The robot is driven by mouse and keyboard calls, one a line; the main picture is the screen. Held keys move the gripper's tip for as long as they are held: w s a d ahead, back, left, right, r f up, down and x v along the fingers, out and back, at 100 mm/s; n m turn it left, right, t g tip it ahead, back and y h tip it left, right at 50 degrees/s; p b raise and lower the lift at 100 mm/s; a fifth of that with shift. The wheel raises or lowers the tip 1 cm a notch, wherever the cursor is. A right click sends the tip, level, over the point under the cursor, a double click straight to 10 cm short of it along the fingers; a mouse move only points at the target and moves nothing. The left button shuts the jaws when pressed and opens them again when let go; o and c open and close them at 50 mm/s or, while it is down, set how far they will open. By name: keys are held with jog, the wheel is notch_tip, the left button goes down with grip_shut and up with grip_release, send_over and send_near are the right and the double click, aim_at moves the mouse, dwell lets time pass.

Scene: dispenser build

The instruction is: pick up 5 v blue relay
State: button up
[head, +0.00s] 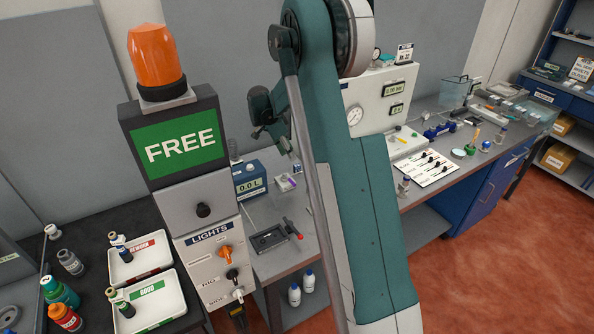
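I cannot pick out the 5 V blue relay for certain in the head view. A small white item with a dark blue-purple part (287,183) lies on the grey bench behind my arm, too small to identify. Small blue parts (437,131) lie farther right on the bench, also too small to name. My teal arm fills the middle of the view. My gripper (287,148) appears to be at the dark end left of the arm, above the bench. Its fingers are small and partly hidden, so I cannot see whether they are open or hold anything.
A blue box with a display (249,181), a dark vise-like fixture (270,240) and a gauge panel (378,98) occupy the bench.

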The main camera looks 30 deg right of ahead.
aim_at(297, 165)
jog(key=shift+m, duration=0.5)
jog(key=shift+w+d+f, duration=0.2)
jog(key=shift+d+f, duration=0.1)
jog(key=shift+f, duration=0.3)
jog(key=shift+w+d+f, duration=0.2)
jog(key=shift+d+f, duration=0.05)
jog(key=shift+f, duration=0.3)
jog(key=shift+w+d+f, duration=0.2)
jog(key=shift+d+f, duration=0.1)
jog(key=shift+f, duration=0.3)
jog(key=shift+x, duration=1.3)
jog(key=shift+p+x, duration=0.3)
jog(key=shift+x, duration=2.3)
jog(key=shift+d+r, duration=0.1)
jog(key=shift+d, duration=0.05)
jog(key=c, duration=0.9)
